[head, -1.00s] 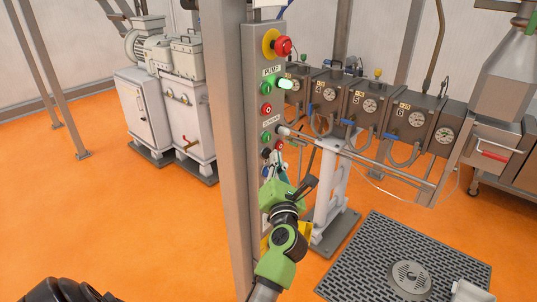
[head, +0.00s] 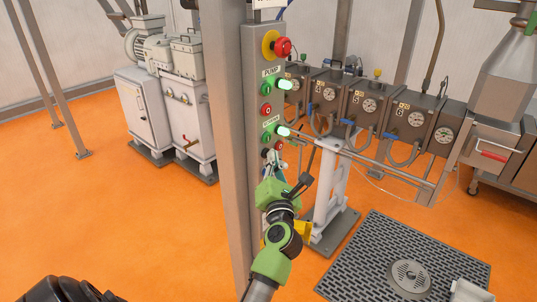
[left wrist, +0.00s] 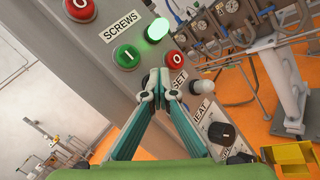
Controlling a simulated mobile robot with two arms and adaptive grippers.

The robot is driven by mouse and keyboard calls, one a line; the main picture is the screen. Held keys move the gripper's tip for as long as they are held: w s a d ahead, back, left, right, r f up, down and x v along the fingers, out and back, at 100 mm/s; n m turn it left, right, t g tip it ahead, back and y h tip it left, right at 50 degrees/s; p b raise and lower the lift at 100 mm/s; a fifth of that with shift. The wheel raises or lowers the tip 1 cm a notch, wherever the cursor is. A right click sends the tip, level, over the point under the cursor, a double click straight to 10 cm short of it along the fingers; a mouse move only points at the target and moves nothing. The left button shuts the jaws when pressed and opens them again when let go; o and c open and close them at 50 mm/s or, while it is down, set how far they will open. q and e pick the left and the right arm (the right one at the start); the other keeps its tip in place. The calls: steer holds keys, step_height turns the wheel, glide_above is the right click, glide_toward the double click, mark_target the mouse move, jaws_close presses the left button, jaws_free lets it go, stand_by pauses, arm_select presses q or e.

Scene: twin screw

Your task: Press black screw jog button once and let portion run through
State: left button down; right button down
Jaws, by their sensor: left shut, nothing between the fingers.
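The grey control panel (head: 252,60) stands upright in the head view. Its SCREWS row has a green button (left wrist: 127,55), a lamp (left wrist: 157,30) glowing green and a red button (left wrist: 175,60). A small dark button (head: 265,153) shows just below this row in the head view; in the left wrist view I cannot make it out behind my fingers. My left gripper (left wrist: 160,74) is shut and empty, its tips at the panel just below the green and red buttons. I cannot tell whether they touch anything.
A red emergency stop (head: 283,47) sits high on the panel, above the lit PUMP lamp (head: 285,85). A black knob (left wrist: 221,133) is lower down. A steel post (head: 228,150) stands left of the panel. A floor grate (head: 370,255) lies at right.

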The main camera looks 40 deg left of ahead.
stand_by(0.3)
arm_select(q)
steer(key=shift+s+d, duration=0.1)
steer(key=shift+d, duration=0.7)
